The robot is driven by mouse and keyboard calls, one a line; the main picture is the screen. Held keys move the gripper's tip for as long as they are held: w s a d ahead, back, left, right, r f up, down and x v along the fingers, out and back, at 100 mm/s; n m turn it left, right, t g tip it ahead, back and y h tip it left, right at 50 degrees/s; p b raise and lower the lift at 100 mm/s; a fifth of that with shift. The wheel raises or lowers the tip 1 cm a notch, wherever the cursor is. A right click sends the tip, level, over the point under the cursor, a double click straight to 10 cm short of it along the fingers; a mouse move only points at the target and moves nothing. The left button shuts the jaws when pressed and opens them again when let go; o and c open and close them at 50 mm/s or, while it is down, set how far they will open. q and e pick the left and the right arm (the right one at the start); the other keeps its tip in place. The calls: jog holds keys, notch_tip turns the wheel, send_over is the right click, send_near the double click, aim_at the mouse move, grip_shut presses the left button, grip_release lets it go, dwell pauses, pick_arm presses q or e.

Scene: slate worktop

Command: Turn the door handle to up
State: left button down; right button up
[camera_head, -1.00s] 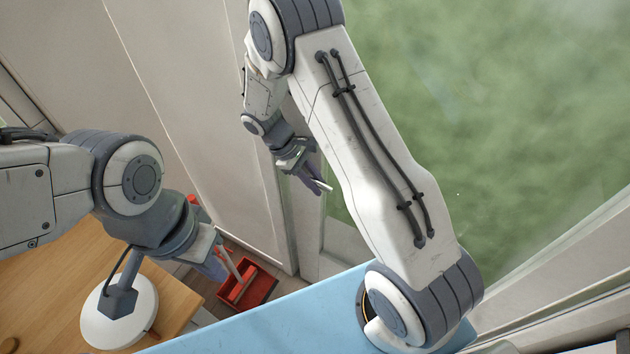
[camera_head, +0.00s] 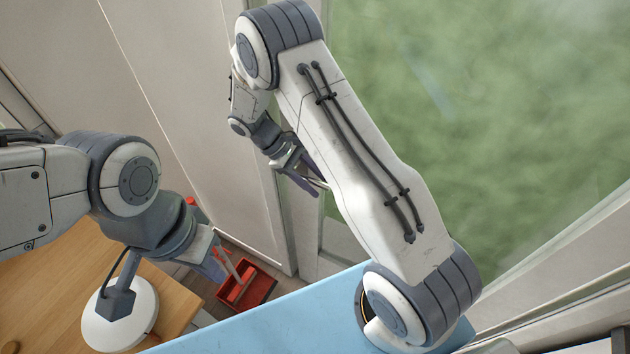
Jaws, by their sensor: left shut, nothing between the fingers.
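A door with a large green-tinted glass pane (camera_head: 480,120) fills the right and back, with a pale frame strip at its left edge. I cannot make out the door handle clearly; a thin pale bar near my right gripper may be the handle or a finger. My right gripper (camera_head: 311,184) is in front of the pale frame, left of the glass, partly hidden by my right arm. I cannot tell whether it is open or touching anything. My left gripper (camera_head: 217,264) is shut and empty, low at the left, away from the door.
A wooden table (camera_head: 60,280) at the lower left bears a round white disc (camera_head: 135,315) with a grey stem, close to my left arm. A red tray-like object (camera_head: 258,290) is on the floor behind my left gripper. A light blue surface (camera_head: 270,325) spans the bottom.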

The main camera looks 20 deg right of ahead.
dwell(0.3)
jog(key=shift+w+a+r, duration=0.2)
jog(key=shift+a, duration=0.05)
jog(key=b+v, duration=0.3)
jog(key=v, duration=0.6)
jog(key=shift+r, duration=0.35)
jog(key=shift+w+a, duration=0.1)
jog(key=shift+w, duration=0.05)
jog(key=s+a+r+t+y+b, duration=0.25)
jog(key=s+a+r, duration=0.25)
jog(key=s+a, duration=0.45)
jog(key=s+t+y, duration=0.2)
jog(key=s+y, duration=0.3)
jog(key=s, duration=1.1)
jog(key=shift+s+a+f+t, duration=0.25)
jog(key=shift+s+a+t, duration=0.05)
jog(key=shift+a+t, duration=0.05)
